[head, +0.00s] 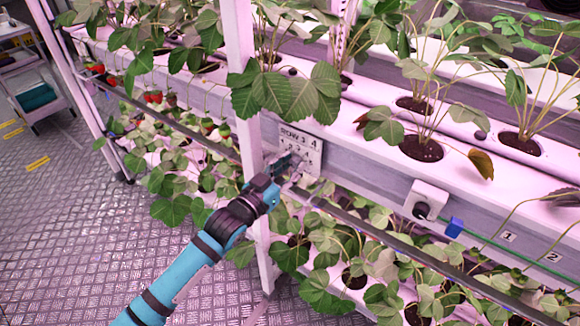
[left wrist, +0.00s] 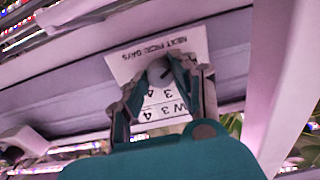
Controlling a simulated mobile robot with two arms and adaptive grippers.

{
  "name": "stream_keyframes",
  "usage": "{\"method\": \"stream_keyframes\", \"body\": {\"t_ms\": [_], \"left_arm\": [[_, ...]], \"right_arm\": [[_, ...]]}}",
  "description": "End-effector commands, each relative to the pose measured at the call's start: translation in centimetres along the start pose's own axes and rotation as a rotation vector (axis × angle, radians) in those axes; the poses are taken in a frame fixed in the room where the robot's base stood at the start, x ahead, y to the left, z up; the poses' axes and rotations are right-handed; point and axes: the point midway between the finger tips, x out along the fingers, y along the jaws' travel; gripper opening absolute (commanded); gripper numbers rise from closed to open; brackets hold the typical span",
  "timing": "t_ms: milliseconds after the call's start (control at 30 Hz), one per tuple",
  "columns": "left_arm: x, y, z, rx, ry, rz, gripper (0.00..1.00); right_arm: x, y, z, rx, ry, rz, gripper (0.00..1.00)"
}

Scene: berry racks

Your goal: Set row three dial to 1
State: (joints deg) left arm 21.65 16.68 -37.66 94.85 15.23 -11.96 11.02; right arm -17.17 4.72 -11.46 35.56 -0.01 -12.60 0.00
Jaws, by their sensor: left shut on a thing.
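A white plate (head: 314,150) marked "ROW 3" with small numbers is fixed to the rack's front rail, just right of the white post. In the left wrist view the plate (left wrist: 188,42) appears upside down, with "NEXT PICK: DAYS" and numbers readable. A small pale dial (left wrist: 156,72) with a dark mark sits on the plate. My left gripper (head: 292,165) reaches the plate from the front. In the left wrist view its fingers (left wrist: 161,76) are shut on the dial, one on each side. The fingers hide part of the dial and some numbers. My right gripper is out of view.
The white post (head: 248,130) stands close left of my left gripper. A white socket box (head: 427,199) with a blue clip (head: 454,227) is on the rail to the right. Strawberry plants hang above and below. Open metal floor (head: 60,230) lies left.

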Motion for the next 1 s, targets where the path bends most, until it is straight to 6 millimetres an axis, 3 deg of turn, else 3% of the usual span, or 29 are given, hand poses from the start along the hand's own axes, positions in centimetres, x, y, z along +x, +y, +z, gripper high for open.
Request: {"method": "stream_keyframes", "body": {"t_ms": [433, 1000], "left_arm": [[0.0, -0.1, -0.1, 0.071, -0.001, -0.001, 0.0], [0.0, -0.1, 0.0, 0.495, -0.003, -0.001, 0.0]], "right_arm": [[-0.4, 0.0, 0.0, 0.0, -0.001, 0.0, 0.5], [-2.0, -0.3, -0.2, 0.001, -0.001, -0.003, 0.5]]}}
